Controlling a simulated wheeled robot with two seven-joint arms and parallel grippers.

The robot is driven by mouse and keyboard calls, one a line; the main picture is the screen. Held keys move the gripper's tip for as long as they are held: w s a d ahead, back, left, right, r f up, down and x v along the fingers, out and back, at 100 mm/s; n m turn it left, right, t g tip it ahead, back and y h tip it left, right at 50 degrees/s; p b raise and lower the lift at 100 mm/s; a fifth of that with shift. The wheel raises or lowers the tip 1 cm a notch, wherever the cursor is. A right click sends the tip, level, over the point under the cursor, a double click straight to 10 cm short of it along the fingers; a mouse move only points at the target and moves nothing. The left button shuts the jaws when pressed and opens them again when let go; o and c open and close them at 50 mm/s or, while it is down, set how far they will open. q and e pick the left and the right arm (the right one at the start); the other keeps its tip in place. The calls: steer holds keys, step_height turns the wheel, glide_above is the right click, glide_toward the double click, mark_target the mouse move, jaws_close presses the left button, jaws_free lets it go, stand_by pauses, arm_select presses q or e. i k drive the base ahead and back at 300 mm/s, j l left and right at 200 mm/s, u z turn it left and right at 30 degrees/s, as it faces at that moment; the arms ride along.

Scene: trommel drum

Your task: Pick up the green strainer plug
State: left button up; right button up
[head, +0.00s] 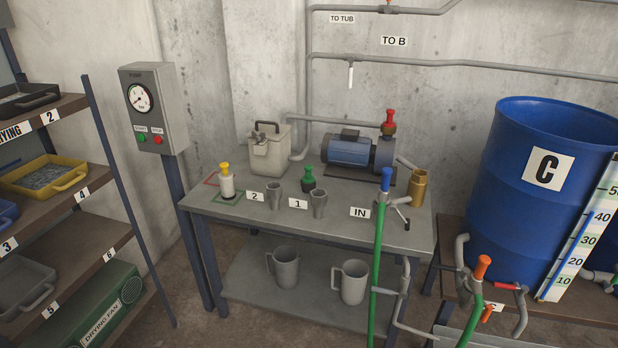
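The green strainer plug (308,180) stands upright on the grey metal table (345,192), behind and between the two small grey cups. It has a green knob on top and a dark green lower part. The front cup and the label "1" stand close before it, and its foot is partly hard to make out. Neither of my grippers is in the head view.
Small cups (319,204) and (274,195) stand near the plug. A blue pump (349,150) sits behind it. A yellow-topped white plug (227,182) is left, a brass cylinder (419,188) right. A green hose (379,260) rises at the table's front right.

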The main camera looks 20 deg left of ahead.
mark_target(308, 178)
steer(key=i+j, duration=0.2)
steer(key=j, duration=0.15)
steer(key=i+j, duration=0.2)
steer(key=j, duration=0.2)
steer(key=i+j, duration=0.15)
steer(key=j, duration=0.2)
